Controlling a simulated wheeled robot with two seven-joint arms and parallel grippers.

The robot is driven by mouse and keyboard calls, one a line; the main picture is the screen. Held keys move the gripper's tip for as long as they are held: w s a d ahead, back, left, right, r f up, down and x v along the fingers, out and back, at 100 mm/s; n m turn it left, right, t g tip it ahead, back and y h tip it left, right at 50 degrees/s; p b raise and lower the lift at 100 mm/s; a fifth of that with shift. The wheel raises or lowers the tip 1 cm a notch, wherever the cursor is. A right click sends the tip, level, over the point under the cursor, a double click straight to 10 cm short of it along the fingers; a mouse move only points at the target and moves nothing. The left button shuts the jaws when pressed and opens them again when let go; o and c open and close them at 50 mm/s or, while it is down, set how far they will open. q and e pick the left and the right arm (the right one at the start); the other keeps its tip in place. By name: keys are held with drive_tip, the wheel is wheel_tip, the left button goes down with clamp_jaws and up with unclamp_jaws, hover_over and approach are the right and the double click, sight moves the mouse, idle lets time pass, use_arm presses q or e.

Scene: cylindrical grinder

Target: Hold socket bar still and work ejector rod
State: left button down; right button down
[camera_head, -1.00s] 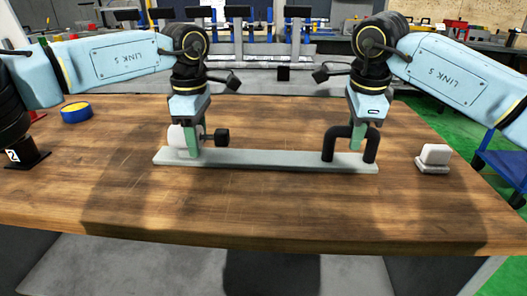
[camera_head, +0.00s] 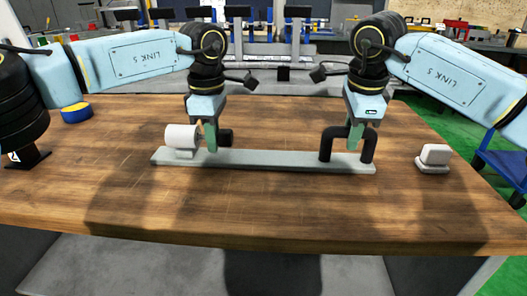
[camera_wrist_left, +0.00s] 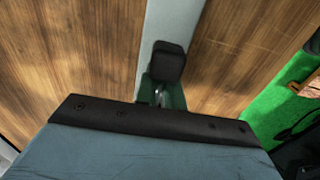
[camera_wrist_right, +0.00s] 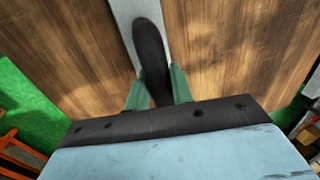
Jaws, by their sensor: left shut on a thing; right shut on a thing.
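The socket bar (camera_head: 270,158) is a long grey bar lying on the wooden table, with a white cylinder (camera_head: 180,137) on its left end and a black arched handle (camera_head: 368,146) on its right end. My left gripper (camera_head: 211,146) is at the right side of the white cylinder, shut on the ejector rod, whose black end (camera_head: 225,137) sticks out to the right. The black end also shows between the fingers in the left wrist view (camera_wrist_left: 165,62). My right gripper (camera_head: 354,145) is shut on the black handle, seen between its green fingers in the right wrist view (camera_wrist_right: 152,60).
A white block on a small base (camera_head: 433,156) stands right of the bar. A yellow and blue round thing (camera_head: 76,112) lies at the back left. The table's front edge (camera_head: 270,248) is clear. A blue cart (camera_head: 503,170) stands beyond the right edge.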

use_arm(q)
drive_tip(key=shift+d, duration=0.95)
drive_tip(key=c, duration=1)
unclamp_jaws()
drive_tip(key=shift+r, duration=4)
use_arm(e)
drive_tip(key=c, duration=1.1)
unclamp_jaws()
drive_tip(key=shift+c, duration=0.2)
wheel_tip(320, 180, up, 12)
drive_tip(key=s, duration=0.2)
drive_tip(key=shift+s, duration=0.15)
